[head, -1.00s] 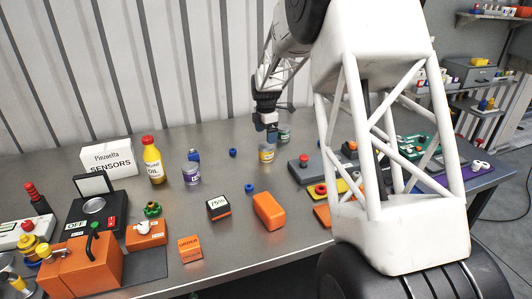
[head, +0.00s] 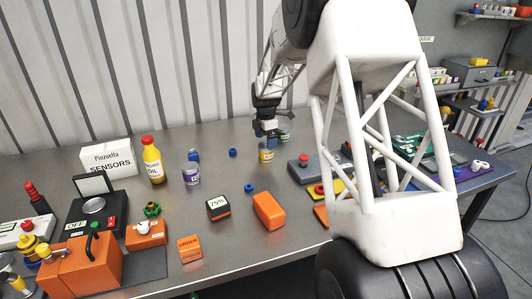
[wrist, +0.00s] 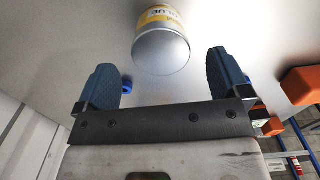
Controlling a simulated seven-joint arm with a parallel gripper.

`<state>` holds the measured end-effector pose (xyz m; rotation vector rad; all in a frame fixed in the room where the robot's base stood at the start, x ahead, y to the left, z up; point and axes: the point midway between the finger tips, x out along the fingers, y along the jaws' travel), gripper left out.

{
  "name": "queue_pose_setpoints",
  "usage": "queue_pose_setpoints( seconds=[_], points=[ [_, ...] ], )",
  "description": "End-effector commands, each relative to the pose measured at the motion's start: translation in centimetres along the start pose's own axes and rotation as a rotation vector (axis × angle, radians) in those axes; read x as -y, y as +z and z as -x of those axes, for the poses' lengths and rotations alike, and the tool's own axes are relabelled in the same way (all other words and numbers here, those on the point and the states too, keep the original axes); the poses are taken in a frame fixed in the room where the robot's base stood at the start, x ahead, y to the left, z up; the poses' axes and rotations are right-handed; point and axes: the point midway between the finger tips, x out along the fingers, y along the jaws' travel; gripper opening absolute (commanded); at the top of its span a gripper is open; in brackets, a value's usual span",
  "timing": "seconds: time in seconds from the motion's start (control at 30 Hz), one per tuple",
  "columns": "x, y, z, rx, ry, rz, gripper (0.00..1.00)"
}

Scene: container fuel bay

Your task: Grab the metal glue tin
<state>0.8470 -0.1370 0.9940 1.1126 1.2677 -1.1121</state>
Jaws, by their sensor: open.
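The metal glue tin (head: 266,154) stands upright on the grey table, with a yellow label and a silvery metal body. In the wrist view the tin (wrist: 160,48) shows its plain round lid and part of the upside-down word GLUE, roughly centred between the fingers. My gripper (head: 267,138) is just above the tin in the head view. In the wrist view my gripper (wrist: 161,62) is open, with a blue finger on each side and clear space between each finger and the tin. Nothing is held.
A greenish tin (head: 284,134) stands close behind the glue tin, partly hidden by my gripper. A grey box with a red button (head: 304,160) is to the right. An orange block (head: 269,211) lies in front.

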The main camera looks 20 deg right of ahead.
Motion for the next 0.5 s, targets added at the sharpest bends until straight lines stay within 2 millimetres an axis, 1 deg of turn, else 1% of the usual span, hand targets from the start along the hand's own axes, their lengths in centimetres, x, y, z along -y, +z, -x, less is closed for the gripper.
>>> queue_pose_setpoints(
  seconds=[0.17, 0.27, 0.37, 0.5],
  points=[
    [0.0, 0.0, -0.1, 0.0, -0.001, 0.0, 0.94],
    [0.1, 0.0, -0.6, 0.0, -0.001, 0.0, 0.94],
    [0.1, 0.1, -1.5, -0.001, -0.002, 0.0, 0.94],
    [0.2, 0.1, -3.1, -0.001, -0.003, 0.0, 0.94]
  ],
)
